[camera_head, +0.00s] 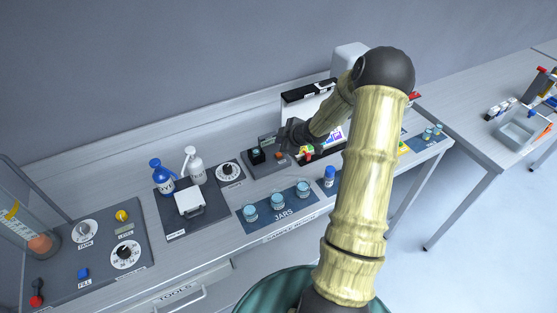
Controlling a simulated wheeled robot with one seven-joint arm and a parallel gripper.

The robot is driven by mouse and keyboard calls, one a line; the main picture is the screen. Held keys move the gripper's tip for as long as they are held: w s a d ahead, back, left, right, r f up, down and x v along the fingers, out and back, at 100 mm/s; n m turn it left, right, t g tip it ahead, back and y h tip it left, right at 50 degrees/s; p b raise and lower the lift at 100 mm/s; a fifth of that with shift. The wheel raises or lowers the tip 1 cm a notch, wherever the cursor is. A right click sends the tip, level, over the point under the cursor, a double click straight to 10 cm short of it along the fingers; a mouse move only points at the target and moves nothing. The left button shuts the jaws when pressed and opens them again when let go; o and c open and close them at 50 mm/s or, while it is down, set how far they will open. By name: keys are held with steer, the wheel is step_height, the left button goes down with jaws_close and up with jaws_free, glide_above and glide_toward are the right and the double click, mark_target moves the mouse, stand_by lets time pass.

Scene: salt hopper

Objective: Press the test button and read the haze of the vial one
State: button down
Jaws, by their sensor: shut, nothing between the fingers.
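A small dark grey instrument plate (270,167) sits at the back middle of the bench. It carries a black block (257,159) with a teal-topped vial (256,152) in it, a small dark display (267,139) and a round orange-red button (280,156). The display's reading and any vial number are too small to read. My gripper (283,149) is shut and empty, pointing down close to the button. I cannot tell whether it touches the button. My arm hides part of the bench to the right.
Several teal jars stand on the JARS mat (285,222) in front. A blue-capped container (330,176) stands right of them. Blue (161,178) and white (194,165) bottles and a dial (230,172) are to the left. A control panel (100,275) fills the far left.

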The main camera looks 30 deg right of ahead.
mark_target(281, 156)
steer(key=shift+f+b, duration=1.25)
steer(key=shift+f, duration=0.7)
stand_by(0.5)
steer(key=shift+f, duration=0.4)
steer(key=shift+f+b, duration=0.5)
steer(key=shift+b, duration=0.1)
stand_by(0.6)
stand_by(0.4)
steer(key=shift+r+p, duration=0.95)
steer(key=shift+r, duration=0.05)
steer(key=shift+r+p, duration=2.35)
steer(key=shift+r, duration=0.1)
